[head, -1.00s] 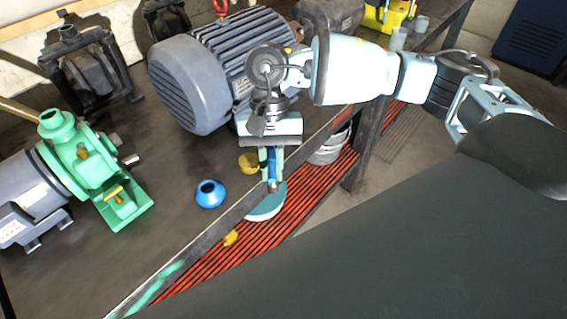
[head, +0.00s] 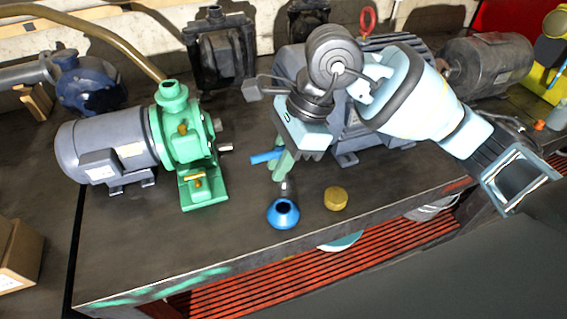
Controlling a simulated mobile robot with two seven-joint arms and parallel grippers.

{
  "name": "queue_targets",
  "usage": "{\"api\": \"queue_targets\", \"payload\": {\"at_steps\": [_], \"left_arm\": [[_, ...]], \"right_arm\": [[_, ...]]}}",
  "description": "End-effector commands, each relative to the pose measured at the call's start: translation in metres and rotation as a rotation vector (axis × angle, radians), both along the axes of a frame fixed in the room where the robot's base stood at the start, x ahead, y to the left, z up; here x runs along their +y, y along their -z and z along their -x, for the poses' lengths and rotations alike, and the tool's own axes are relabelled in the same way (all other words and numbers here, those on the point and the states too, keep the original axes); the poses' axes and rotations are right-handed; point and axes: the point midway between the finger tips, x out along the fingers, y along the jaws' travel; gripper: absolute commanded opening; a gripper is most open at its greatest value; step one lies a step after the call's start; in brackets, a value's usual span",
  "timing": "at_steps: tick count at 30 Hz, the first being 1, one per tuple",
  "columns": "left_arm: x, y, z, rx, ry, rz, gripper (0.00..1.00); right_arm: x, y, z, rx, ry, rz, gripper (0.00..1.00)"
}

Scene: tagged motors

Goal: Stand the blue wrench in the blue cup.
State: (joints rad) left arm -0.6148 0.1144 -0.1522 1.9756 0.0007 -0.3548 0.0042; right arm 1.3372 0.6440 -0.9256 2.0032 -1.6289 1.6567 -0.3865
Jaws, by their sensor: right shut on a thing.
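The blue cup (head: 283,213) stands on the workbench near its front edge, its dark round opening facing up. My right gripper (head: 281,170) points down just behind and above the cup. Its green fingers are shut on the blue wrench (head: 265,157), whose blue part sticks out to the left of the fingers. The fingers hide the middle of the wrench. A small grey piece shows below the fingertips at the cup's far side; I cannot tell whether it touches the cup. The wrench appears outside the cup. My left gripper is out of view.
A yellow round piece (head: 336,198) sits right of the cup. A green pump (head: 180,140) with a grey motor (head: 108,148) stands left, and a large grey motor (head: 365,130) stands behind my gripper. The bench front left of the cup is clear.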

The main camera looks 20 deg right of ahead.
Motion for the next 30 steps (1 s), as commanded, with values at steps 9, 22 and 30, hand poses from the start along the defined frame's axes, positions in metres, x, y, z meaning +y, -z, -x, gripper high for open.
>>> {"api": "queue_targets", "payload": {"at_steps": [9, 22, 30], "left_arm": [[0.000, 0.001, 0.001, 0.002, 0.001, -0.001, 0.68], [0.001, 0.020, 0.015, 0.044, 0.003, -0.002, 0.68], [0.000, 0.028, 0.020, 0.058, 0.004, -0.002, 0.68]], "right_arm": [[0.000, 0.001, 0.000, 0.000, 0.015, 0.000, 0.00], [0.000, 0.033, 0.000, 0.005, 0.013, 0.001, 0.00], [0.000, 0.046, 0.000, 0.000, 0.013, 0.000, 0.00]]}}
